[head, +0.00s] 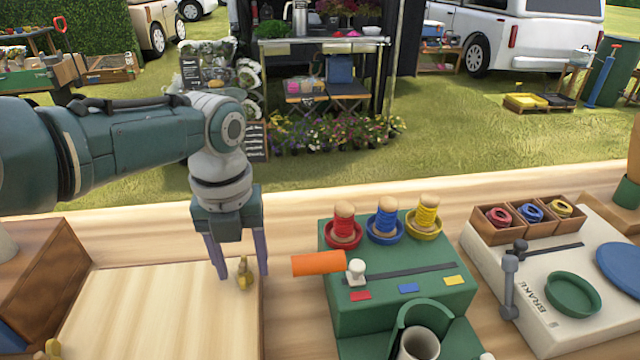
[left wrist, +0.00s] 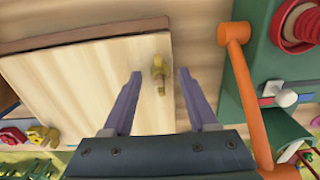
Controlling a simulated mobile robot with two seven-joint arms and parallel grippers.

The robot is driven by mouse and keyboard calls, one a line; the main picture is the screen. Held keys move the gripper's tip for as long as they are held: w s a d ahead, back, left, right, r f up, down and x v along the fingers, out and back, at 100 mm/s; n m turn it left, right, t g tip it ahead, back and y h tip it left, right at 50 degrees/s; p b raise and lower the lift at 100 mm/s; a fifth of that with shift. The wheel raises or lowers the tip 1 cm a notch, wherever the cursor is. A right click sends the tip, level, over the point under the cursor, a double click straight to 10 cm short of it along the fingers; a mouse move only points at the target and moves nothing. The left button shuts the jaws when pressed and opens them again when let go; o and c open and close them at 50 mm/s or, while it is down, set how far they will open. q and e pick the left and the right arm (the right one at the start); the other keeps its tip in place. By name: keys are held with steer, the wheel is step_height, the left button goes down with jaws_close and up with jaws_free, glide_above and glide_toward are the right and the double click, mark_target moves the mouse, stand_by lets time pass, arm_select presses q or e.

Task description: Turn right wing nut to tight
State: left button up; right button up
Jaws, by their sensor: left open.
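The right wing nut (head: 243,273) is small and brass-coloured, near the right edge of a pale wooden board (head: 150,310). It also shows in the left wrist view (left wrist: 158,77), standing between the finger tips. My left gripper (head: 241,272) points down over it, open, with one purple finger on each side. In the left wrist view the left gripper (left wrist: 158,72) shows a gap between each finger and the nut. Another brass piece (head: 52,348) shows at the board's near left, cut by the frame edge. My right gripper is not in view.
A green box (head: 400,310) with an orange handle (head: 318,263) stands close to the right of my left gripper. Red, blue and yellow spools sit on it. A white brake panel (head: 520,305) is farther right. A brown wooden box (head: 35,262) stands at the left.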

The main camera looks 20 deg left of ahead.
mark_target(243, 268)
arm_select(q)
step_height(243, 268, up, 10)
steer(key=p, duration=0.4)
stand_by(0.5)
